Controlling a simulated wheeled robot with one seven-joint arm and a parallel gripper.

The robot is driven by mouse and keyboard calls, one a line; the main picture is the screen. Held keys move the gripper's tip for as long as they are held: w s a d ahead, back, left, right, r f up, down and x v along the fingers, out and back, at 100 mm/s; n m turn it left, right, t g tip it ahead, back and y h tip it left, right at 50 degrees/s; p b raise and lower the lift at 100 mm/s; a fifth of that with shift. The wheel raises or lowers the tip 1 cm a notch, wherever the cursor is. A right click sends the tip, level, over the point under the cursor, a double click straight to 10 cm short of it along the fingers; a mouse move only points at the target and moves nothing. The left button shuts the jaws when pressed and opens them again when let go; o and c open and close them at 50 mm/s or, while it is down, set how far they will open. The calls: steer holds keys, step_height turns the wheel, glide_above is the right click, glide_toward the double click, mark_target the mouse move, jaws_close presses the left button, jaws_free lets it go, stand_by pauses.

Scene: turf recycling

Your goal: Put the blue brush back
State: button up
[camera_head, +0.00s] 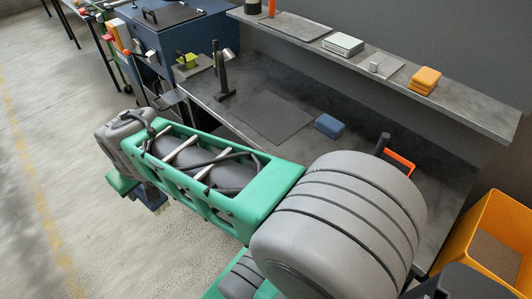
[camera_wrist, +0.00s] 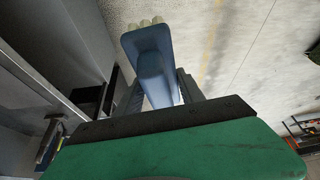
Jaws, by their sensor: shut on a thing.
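The blue brush (camera_wrist: 150,62) is in my gripper (camera_wrist: 160,92), between its two dark fingers. Its head with pale bristles points away from the wrist, at the top of the wrist view. In the head view the brush (camera_head: 151,195) shows partly below the end of my arm, over the open floor left of the workbench. My gripper (camera_head: 124,184) is mostly hidden there by my own wrist.
The workbench (camera_head: 290,80) carries a dark mat (camera_head: 268,117), a blue block (camera_head: 329,126) and a dark stand (camera_head: 222,75). A raised shelf (camera_head: 470,100) holds an orange block (camera_head: 425,80) and a pale box (camera_head: 343,44). An orange bin (camera_head: 507,225) stands right. Floor at left is clear.

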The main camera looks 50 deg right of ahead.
steer(key=shift+a, duration=0.1)
steer(key=s+d+f+m+g+h+b, duration=0.1)
steer(key=s+d+m+h+b, duration=0.3)
steer(key=d, duration=0.7)
steer(key=s+d+m+g+b, duration=0.15)
steer(key=d+m, duration=0.45)
steer(key=d, duration=0.6)
steer(key=s+d+m+g+b, duration=0.3)
steer(key=s+d+m+b, duration=0.2)
steer(key=s+d+m, duration=0.75)
steer(key=d+f+n, duration=0.1)
steer(key=d+f, duration=0.2)
steer(key=d, duration=0.1)
steer(key=d+f+n+p, duration=0.1)
steer(key=d+f, duration=0.2)
steer(key=d, duration=0.2)
steer(key=d+f+n+p, duration=0.1)
steer(key=d+f, duration=0.2)
steer(key=d, duration=0.1)
steer(key=shift+s+d+f, duration=0.1)
steer(key=shift+s+d, duration=0.05)
steer(key=shift+d, duration=0.15)
steer(key=f, duration=0.3)
steer(key=shift+d+f+h+p, duration=0.25)
steer(key=shift+f+h+p, duration=0.05)
steer(key=shift+f, duration=0.25)
steer(key=o, duration=1.3)
